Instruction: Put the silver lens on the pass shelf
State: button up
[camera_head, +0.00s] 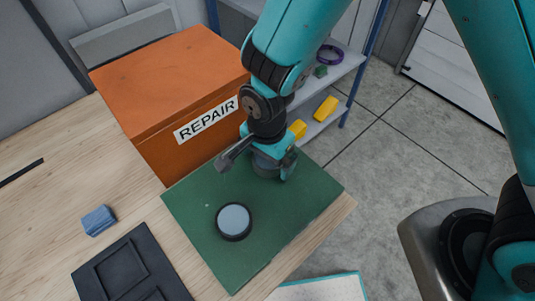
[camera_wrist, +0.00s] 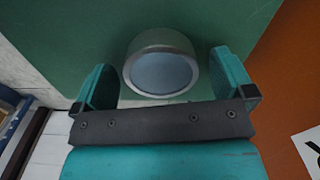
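The silver lens (camera_wrist: 160,65), a short silver cylinder with a blue-grey glass face, sits on the green mat (camera_wrist: 70,30). In the head view the silver lens (camera_head: 264,166) is mostly hidden under my gripper (camera_head: 258,167). In the wrist view my gripper (camera_wrist: 165,85) is open, with one finger on each side of the lens and a small gap showing beside it. A second, black-rimmed lens (camera_head: 234,222) lies nearer on the mat. A shelf unit (camera_head: 342,66) with blue posts stands behind the bench; no label on it is readable.
An orange REPAIR box (camera_head: 165,80) stands left of my gripper. Yellow blocks (camera_head: 326,108) and a purple ring (camera_head: 330,55) are on the shelves. A blue block (camera_head: 98,220) and a black tray (camera_head: 130,268) lie on the bench.

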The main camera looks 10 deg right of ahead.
jog(key=shift+r, duration=0.15)
notch_tip(320, 180, up, 12)
jog(key=b, duration=0.2)
jog(key=s+d+r+n+y, duration=0.4)
jog(key=s+d+r+n, duration=0.6)
jog(key=n, duration=0.6)
jog(key=shift+s+d+r, duration=0.2)
jog(key=shift+r, duration=0.15)
dwell(0.3)
